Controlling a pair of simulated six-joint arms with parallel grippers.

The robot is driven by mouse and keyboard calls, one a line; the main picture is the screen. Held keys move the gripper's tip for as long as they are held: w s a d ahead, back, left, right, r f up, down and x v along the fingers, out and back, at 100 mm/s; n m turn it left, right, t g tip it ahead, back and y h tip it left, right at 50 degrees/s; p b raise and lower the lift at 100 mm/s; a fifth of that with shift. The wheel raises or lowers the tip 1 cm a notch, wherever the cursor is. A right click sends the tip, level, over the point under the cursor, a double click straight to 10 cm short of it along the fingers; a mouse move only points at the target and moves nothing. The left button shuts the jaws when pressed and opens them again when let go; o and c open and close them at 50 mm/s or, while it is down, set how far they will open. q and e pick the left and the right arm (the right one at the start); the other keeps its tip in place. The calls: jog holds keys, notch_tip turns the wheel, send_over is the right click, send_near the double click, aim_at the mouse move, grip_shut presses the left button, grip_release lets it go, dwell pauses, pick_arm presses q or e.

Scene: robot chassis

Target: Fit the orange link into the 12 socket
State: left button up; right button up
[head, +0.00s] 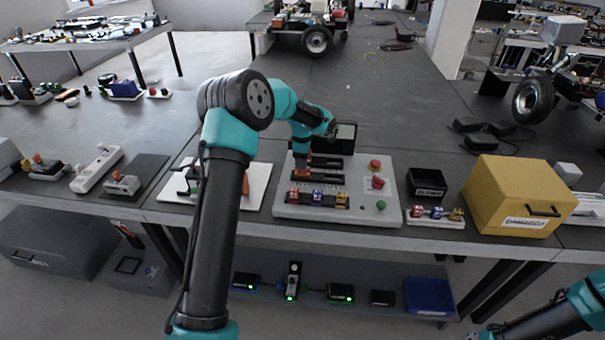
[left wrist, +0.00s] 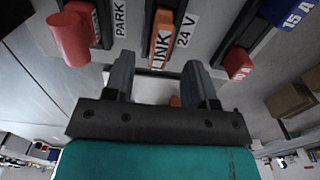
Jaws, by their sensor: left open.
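In the head view my left gripper (head: 303,160) hangs over the light grey panel (head: 352,207), close to a small orange piece (head: 302,172). I cannot make out a label reading 12 in either view. My right arm enters at the lower right of the head view; its gripper is not seen.
Near the link are a red knob (left wrist: 70,38) by the PARK label, a red block (left wrist: 238,63) and a blue 15 A fuse (left wrist: 292,12). The panel also bears red buttons (head: 377,182) and a green button (head: 381,205). A yellow case (head: 510,195) stands at right.

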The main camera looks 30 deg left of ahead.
aim_at(303, 173)
pick_arm(q)
jog(key=shift+f, duration=0.1)
jog(key=shift+f, duration=2.5)
jog(key=shift+c, duration=0.5)
grip_shut()
